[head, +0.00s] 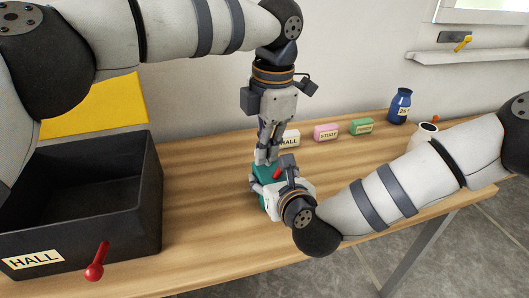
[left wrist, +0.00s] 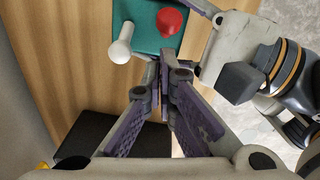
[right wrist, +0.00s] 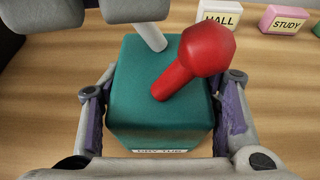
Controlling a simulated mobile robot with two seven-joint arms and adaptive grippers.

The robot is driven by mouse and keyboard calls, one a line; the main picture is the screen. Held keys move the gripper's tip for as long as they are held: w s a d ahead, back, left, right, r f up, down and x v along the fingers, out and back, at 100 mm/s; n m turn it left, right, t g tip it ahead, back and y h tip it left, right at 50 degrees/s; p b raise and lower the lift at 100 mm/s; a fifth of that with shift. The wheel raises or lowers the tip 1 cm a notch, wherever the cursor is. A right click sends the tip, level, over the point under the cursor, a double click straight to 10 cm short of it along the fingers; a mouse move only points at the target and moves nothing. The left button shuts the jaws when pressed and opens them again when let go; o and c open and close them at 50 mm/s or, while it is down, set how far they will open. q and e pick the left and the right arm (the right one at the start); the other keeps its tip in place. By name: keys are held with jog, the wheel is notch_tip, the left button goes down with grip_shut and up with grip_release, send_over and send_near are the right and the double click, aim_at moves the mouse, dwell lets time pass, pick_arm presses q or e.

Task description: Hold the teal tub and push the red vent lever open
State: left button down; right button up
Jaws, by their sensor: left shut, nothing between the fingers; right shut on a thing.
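The teal tub (head: 254,180) stands on the wooden table, mostly hidden by my grippers in the head view. In the right wrist view the tub (right wrist: 158,115) sits between the fingers of my right gripper (right wrist: 165,110), which is shut on its sides. The red vent lever (right wrist: 190,65) rises tilted from the tub's top, with a pale lever (right wrist: 151,37) beside it. My left gripper (head: 266,156) points down over the tub, shut and empty. In the left wrist view its fingertips (left wrist: 166,58) are close to the tub's edge, near the red lever (left wrist: 171,20) and pale lever (left wrist: 121,45).
A dark bin (head: 150,190) labelled HALL stands at left, with another red lever (head: 96,262) at its front. White (head: 290,139), pink (head: 326,132) and green (head: 362,127) labelled blocks line the back. A blue jar (head: 399,106) and white vessel (head: 427,131) stand back right.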

pick_arm(q)
notch_tip(320, 180, up, 12)
jog(key=s, duration=0.1)
jog(key=shift+s+f, duration=0.2)
dwell(0.3)
jog(key=shift+a, duration=0.1)
pick_arm(e)
jog(key=o, duration=1.4)
jog(key=shift+c, duration=0.2)
